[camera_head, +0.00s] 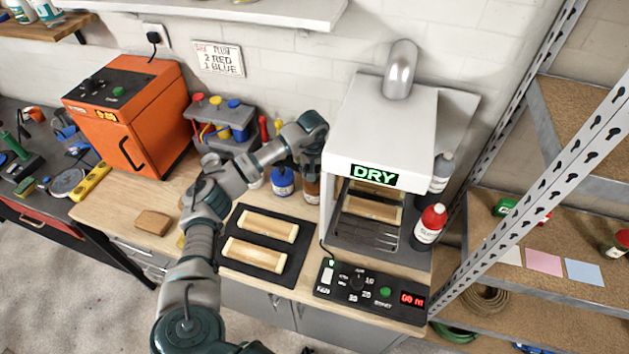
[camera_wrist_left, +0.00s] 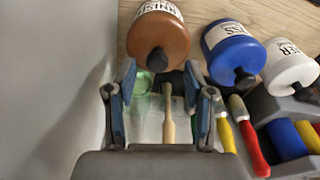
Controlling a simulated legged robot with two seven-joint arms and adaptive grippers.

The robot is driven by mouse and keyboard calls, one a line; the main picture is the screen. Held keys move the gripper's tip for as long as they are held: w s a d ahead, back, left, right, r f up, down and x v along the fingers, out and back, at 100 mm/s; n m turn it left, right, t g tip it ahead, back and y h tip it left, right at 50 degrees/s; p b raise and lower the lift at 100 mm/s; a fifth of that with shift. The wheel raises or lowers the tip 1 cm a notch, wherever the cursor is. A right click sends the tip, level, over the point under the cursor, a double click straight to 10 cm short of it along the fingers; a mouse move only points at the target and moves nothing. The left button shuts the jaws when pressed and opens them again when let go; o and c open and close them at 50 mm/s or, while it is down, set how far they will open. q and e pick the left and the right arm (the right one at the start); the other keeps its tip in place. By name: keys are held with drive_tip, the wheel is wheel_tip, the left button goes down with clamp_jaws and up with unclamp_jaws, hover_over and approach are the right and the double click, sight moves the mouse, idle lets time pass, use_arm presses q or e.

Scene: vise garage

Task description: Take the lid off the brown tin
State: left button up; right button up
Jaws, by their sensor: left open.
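The brown tin (camera_wrist_left: 158,28) is near the top of the left wrist view, with part of a label and a dark cap-like piece (camera_wrist_left: 158,60) on its near side. In the head view the brown tin (camera_head: 312,192) stands on the bench beside the white dryer, partly hidden under my left arm. My left gripper (camera_head: 312,160) is over it in the head view. In the wrist view my left gripper (camera_wrist_left: 158,92) has its fingers spread, with the tin beyond the tips. I cannot tell whether they touch it. My right gripper is not in view.
A blue tin (camera_wrist_left: 232,48) and a white tin (camera_wrist_left: 288,66) stand beside the brown tin. A tool rack (camera_head: 222,118), a white dryer (camera_head: 385,120) and a black mat (camera_head: 229,263) with wooden frames are close by. A brush (camera_wrist_left: 169,125) shows between my fingers.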

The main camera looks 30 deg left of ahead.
use_arm(q)
drive_tip(key=shift+w+f, duration=0.15)
drive_tip(key=shift+f, duration=0.75)
clamp_jaws()
